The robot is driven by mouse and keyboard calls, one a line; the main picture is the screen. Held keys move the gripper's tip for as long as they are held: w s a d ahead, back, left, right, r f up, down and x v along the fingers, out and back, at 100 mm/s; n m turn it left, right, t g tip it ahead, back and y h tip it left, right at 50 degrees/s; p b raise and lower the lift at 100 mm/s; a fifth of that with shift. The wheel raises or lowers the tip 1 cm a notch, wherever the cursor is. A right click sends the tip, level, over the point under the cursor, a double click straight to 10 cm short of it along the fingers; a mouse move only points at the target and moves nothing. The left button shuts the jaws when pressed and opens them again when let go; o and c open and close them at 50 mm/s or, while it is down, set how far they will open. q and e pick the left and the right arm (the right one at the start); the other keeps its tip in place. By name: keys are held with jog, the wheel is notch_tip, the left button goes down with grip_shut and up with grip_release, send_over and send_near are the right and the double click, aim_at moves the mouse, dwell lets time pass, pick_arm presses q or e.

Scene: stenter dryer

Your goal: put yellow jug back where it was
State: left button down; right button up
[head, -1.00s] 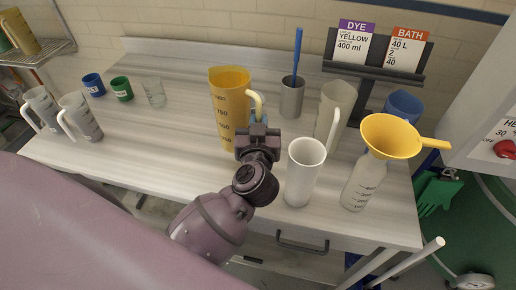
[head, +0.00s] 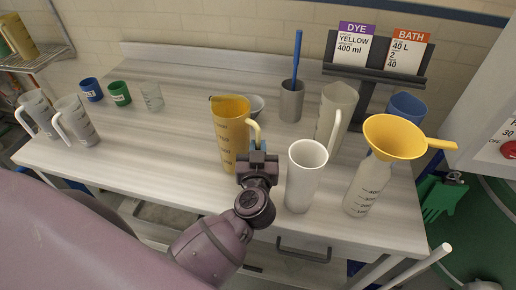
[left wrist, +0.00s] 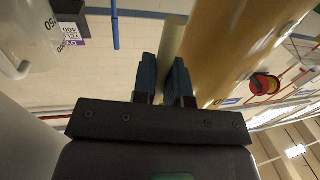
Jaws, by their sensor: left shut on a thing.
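The yellow jug (head: 230,135) is upright over the front middle of the worktop, its handle towards the right. My left gripper (head: 257,158) is shut on that handle. In the left wrist view the blue fingers (left wrist: 165,78) close around the pale handle (left wrist: 171,40), with the yellow jug body (left wrist: 232,45) beside them. I cannot tell whether the jug's base touches the worktop (head: 180,160). My right gripper is not in view.
A white jug (head: 304,176) stands just right of my gripper, with a bottle and yellow funnel (head: 394,137) beyond. A grey bowl (head: 255,105) and a grey cup (head: 291,101) stand behind. Clear jugs (head: 75,122) and small cups (head: 119,93) stand left. The worktop's left middle is clear.

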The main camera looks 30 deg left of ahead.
pick_arm(q)
jog(key=shift+f, duration=0.1)
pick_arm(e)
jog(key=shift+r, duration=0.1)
pick_arm(q)
jog(key=c, duration=1.2)
grip_release()
jog(key=shift+o, duration=0.3)
jog(key=v, duration=1.2)
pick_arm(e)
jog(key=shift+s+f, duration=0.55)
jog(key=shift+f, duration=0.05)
pick_arm(q)
jog(key=shift+d, duration=0.1)
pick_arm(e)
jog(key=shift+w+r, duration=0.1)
